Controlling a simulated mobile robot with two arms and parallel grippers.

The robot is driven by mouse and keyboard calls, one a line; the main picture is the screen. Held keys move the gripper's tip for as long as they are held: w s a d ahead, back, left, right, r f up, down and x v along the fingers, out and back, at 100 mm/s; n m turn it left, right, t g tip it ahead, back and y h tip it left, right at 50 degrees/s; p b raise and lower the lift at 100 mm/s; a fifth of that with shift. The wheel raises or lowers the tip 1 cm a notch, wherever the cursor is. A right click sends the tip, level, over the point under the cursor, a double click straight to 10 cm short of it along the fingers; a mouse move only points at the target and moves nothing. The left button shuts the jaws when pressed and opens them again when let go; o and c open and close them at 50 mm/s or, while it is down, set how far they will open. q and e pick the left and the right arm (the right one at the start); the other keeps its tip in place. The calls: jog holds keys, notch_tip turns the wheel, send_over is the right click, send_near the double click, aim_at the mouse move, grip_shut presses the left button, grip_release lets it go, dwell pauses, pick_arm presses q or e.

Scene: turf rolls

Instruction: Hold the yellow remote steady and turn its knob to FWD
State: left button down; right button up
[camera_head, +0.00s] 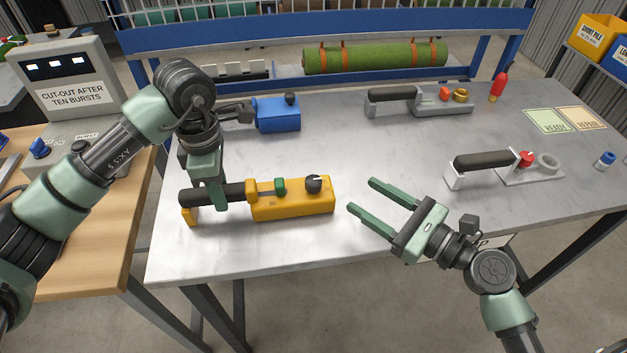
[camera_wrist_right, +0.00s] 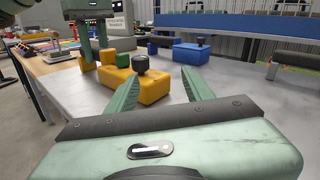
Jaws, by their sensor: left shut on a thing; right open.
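The yellow remote (camera_head: 292,205) lies on the grey metal table, with a black handle on its left, a green button (camera_head: 280,186) and a black knob (camera_head: 314,184) with a pale mark. My left gripper (camera_head: 215,200) points down and is shut on the remote's black handle. My right gripper (camera_head: 361,196) is open and empty, just right of the remote, its fingers pointing toward it. In the right wrist view the knob (camera_wrist_right: 140,63) stands on the yellow body (camera_wrist_right: 145,88) ahead, between the open fingers and apart from them. I cannot read any FWD label.
A blue remote (camera_head: 278,115) lies behind the yellow one. Two grey-bodied tools with black handles (camera_head: 395,94) (camera_head: 483,160) lie farther right. A red bottle (camera_head: 498,86) stands at the back. The table (camera_head: 270,255) is clear in front of the remote.

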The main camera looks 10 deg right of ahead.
aim_at(320, 186)
jog(key=shift+s+a+f+m+g+y, duration=0.15)
jog(key=shift+s+a+m+g+y, duration=0.25)
jog(key=shift+s+a+y, duration=0.45)
jog(key=shift+a, duration=0.1)
jog(key=x, duration=1.1)
jog(key=shift+w+a+f, duration=0.1)
jog(key=shift+a+f, duration=0.05)
grip_shut()
